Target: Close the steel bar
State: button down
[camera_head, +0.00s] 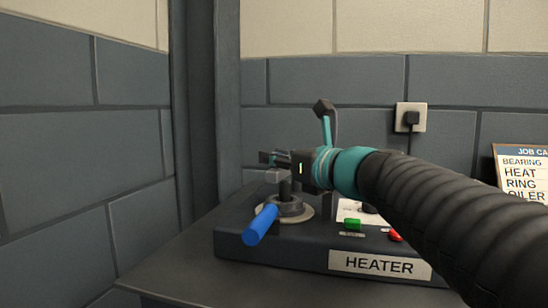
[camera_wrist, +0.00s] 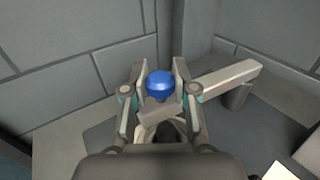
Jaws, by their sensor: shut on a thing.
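My gripper (camera_head: 275,162) is over the left part of the heater, its jaws close together. In the wrist view its fingers (camera_wrist: 164,76) stand on both sides of a rounded blue handle end (camera_wrist: 160,86). The pale grey steel bar (camera_wrist: 230,80) runs from below the blue end, behind the right finger, to a short post (camera_wrist: 238,97) at the right. In the head view a blue cylindrical handle (camera_head: 260,226) points down towards the camera, below the fingers. I cannot tell whether both blue parts are one handle. My gripper hides most of the bar there.
The dark heater box (camera_head: 290,248) stands on a grey bench (camera_head: 185,255) in a wall corner. A dark post on a round collar (camera_head: 297,215) rises from it. A green button (camera_head: 353,224) and a red button (camera_head: 396,236) are near my arm. A job card (camera_head: 524,175) is at the right.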

jog(key=c, duration=0.9)
grip_release()
jog(key=shift+a, duration=0.1)
notch_tip(320, 180, up, 10)
jog(key=shift+f, duration=0.1)
